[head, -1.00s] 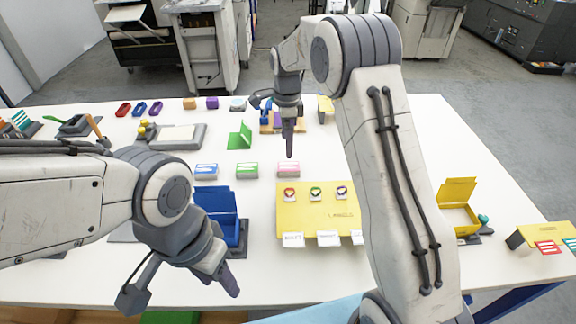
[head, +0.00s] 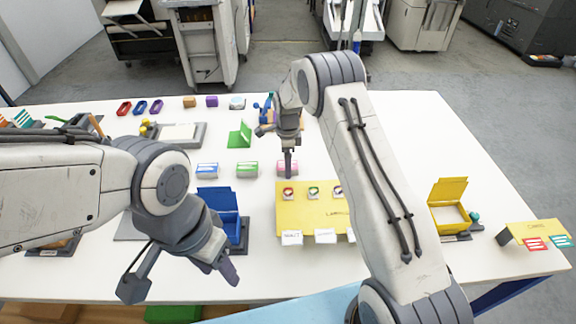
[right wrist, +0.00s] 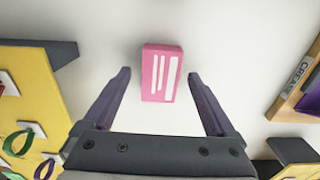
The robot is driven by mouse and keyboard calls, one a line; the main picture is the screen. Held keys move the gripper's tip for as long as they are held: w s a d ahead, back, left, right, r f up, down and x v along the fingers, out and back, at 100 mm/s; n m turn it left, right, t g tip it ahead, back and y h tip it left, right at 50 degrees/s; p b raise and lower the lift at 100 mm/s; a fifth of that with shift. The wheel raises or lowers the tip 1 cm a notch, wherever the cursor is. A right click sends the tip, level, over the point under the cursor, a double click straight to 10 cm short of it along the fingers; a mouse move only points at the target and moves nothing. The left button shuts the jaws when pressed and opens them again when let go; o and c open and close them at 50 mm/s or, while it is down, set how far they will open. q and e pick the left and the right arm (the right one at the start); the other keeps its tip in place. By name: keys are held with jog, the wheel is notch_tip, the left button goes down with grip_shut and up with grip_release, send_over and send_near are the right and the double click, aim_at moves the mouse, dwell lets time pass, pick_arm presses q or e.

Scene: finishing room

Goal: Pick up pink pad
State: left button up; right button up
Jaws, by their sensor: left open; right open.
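The pink pad (head: 296,168) lies on the white table, at the right end of a row with a blue pad (head: 207,170) and a green pad (head: 247,168). In the right wrist view the pink pad (right wrist: 161,72) has white stripes on top and lies ahead, between the lines of the two fingers. My right gripper (right wrist: 160,75) is open and empty. In the head view my right gripper (head: 288,174) partly covers the pink pad; contact cannot be told. My left gripper (head: 182,283) is open and empty near the table's front left.
A yellow board (head: 310,212) with rings and white tags lies in front of the pads. A blue box (head: 217,199) stands to its left and a yellow box (head: 451,198) at right. A green folded card (head: 240,134) stands behind.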

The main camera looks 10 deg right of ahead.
grip_shut()
jog(key=shift+r, duration=0.1)
